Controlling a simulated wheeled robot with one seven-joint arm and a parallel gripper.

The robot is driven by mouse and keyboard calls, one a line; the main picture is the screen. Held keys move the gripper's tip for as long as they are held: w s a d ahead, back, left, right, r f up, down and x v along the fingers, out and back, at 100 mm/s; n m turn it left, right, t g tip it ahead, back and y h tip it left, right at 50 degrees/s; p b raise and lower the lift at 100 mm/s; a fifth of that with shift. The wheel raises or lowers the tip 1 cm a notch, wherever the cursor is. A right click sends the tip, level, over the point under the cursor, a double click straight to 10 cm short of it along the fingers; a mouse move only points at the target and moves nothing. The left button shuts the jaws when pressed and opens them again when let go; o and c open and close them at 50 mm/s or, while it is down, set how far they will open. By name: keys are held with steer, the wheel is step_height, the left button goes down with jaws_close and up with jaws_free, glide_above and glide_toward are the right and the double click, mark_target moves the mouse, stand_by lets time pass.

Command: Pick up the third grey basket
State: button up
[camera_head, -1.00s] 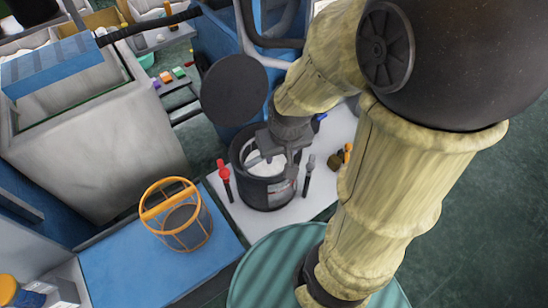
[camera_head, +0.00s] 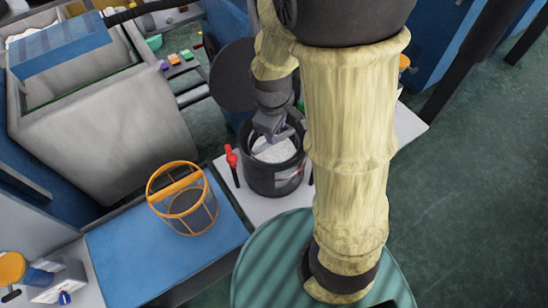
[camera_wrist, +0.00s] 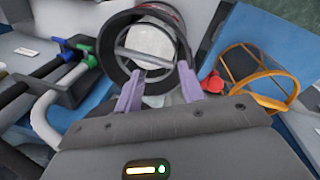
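A dark grey, round bucket-like container (camera_head: 274,178) stands on a white surface, with white contents and a bar across its mouth. I cannot tell if it is the third grey basket. In the wrist view the same container (camera_wrist: 172,15) is just ahead of my gripper. My gripper (camera_head: 270,137) is over its mouth in the head view. In the wrist view my gripper (camera_wrist: 160,90) has two purple fingers spread apart near the rim, with nothing seen between them. An orange-framed basket with grey mesh (camera_head: 186,202) stands to the left on a blue surface; it also shows in the wrist view (camera_wrist: 262,80).
A red-topped upright item (camera_head: 231,160) stands close left of the container. A dark round disc (camera_head: 232,75) is behind it. A large grey bin (camera_head: 100,130) stands at the left. The blue surface (camera_head: 135,260) has bare room.

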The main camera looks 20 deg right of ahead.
steer(key=w+a+f+n+h, duration=0.2)
steer(key=w+n, duration=0.5)
steer(key=n, duration=0.5)
steer(key=shift+a+n+h, duration=0.3)
steer(key=shift+a+h, duration=0.4)
steer(key=shift+a, duration=0.35)
steer(key=x, duration=1.2)
steer(key=shift+f, duration=0.15)
steer(key=shift+p+x, duration=0.8)
steer(key=shift+x, duration=1.8)
steer(key=shift+a, duration=0.15)
